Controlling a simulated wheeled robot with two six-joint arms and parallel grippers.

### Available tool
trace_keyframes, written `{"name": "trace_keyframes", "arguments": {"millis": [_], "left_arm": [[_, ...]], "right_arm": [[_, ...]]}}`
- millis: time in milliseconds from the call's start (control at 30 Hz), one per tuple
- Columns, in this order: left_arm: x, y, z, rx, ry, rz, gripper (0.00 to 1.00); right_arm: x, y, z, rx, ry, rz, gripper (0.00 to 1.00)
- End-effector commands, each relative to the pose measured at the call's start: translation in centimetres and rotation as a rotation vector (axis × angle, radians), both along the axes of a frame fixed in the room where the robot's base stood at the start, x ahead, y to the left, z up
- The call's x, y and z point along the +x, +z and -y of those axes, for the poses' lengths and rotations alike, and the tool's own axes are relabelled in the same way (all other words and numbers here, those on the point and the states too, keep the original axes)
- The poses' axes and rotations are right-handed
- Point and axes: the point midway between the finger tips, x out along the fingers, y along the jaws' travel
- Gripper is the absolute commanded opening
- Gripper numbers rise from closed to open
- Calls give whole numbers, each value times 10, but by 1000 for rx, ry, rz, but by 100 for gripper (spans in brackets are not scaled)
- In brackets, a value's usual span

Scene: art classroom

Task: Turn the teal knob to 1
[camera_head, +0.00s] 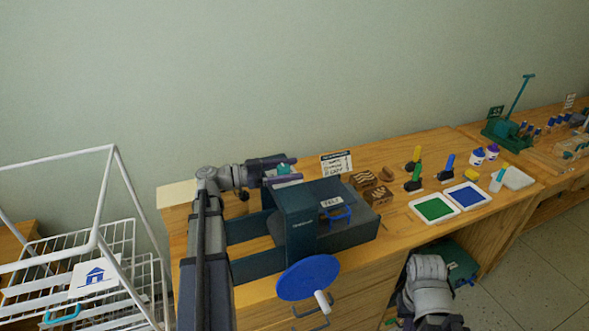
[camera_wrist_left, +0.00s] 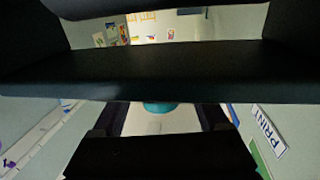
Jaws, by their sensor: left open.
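A dark teal press (camera_head: 297,222) stands at the left end of the wooden bench. A small teal knob (camera_head: 283,168) shows behind its top, partly hidden by my left gripper. My left gripper (camera_head: 286,171) is open, with one finger on the far side of the knob and one on the near side. In the left wrist view, part of the teal knob (camera_wrist_left: 160,107) shows between dark shapes. Contact with the fingers cannot be told. The knob's marks and its setting cannot be read. My right gripper is not in view; a grey arm part of mine shows low at right.
The press has a large blue handwheel (camera_head: 308,277) in front and a blue handle (camera_head: 340,214) on its side. A sign card (camera_head: 337,163) stands behind it. Stamps, a green pad (camera_head: 434,208) and a blue pad (camera_head: 467,196) lie rightward. A white wire rack (camera_head: 85,265) stands left.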

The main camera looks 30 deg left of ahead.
Motion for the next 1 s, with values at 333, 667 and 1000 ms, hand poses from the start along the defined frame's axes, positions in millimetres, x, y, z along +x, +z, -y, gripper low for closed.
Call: {"name": "trace_keyframes", "arguments": {"millis": [333, 667, 1000], "left_arm": [[9, 0, 10, 0, 1, 0, 77], [9, 0, 10, 0, 1, 0, 55], [9, 0, 10, 0, 1, 0, 16]], "right_arm": [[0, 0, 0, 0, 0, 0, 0], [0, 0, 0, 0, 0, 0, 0], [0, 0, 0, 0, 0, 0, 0]]}}
